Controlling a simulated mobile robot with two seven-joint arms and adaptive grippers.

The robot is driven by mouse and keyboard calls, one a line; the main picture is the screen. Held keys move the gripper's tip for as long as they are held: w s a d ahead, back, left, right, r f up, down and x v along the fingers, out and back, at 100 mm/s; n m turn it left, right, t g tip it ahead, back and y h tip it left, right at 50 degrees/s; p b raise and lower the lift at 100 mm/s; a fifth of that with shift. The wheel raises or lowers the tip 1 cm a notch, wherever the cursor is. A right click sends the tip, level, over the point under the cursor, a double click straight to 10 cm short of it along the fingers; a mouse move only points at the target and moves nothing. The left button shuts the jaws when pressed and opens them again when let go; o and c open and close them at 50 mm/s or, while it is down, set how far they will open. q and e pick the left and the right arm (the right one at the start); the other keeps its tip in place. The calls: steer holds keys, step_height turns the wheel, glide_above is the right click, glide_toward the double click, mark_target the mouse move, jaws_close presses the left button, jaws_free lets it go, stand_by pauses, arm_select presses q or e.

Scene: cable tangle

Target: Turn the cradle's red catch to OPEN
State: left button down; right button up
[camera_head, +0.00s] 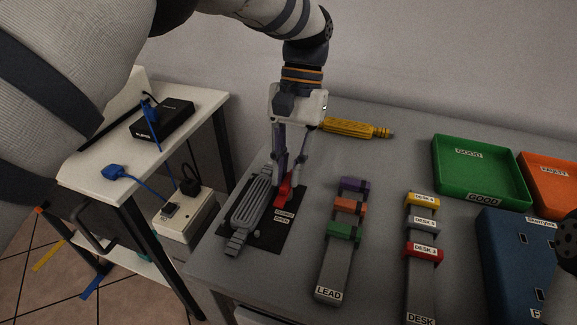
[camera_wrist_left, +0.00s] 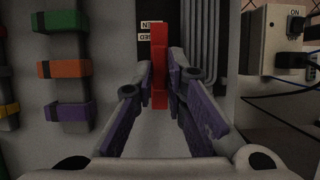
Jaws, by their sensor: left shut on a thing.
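The red catch (camera_head: 283,192) is beside the grey ribbed cradle (camera_head: 250,205), on a black plate on the grey table. Its labels (camera_head: 284,215) lie just to the right of it; the lower one reads OPEN. My left gripper (camera_head: 289,183) reaches down from above and is shut on the catch. In the left wrist view the red catch (camera_wrist_left: 159,60) stands as a long bar between the purple-padded fingers (camera_wrist_left: 160,90). The ribbed cradle (camera_wrist_left: 203,40) is just to its right there. My right gripper is not clearly in view; only a dark part shows at the right edge.
Right of the cradle stand a LEAD rack (camera_head: 333,275) and a DESK rack (camera_head: 420,290) with coloured clips. A yellow tool (camera_head: 352,128) lies behind. Green (camera_head: 480,192) and orange trays and a blue box (camera_head: 515,260) fill the right. A white side table (camera_head: 95,175) stands left.

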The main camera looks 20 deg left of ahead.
arm_select(q)
steer(key=c, duration=1.6)
jaws_free()
steer(key=shift+f, duration=0.1)
steer(key=shift+c, duration=0.2)
steer(key=v, duration=0.7)
steer(key=shift+r, duration=0.25)
steer(key=shift+w+d, duration=0.1)
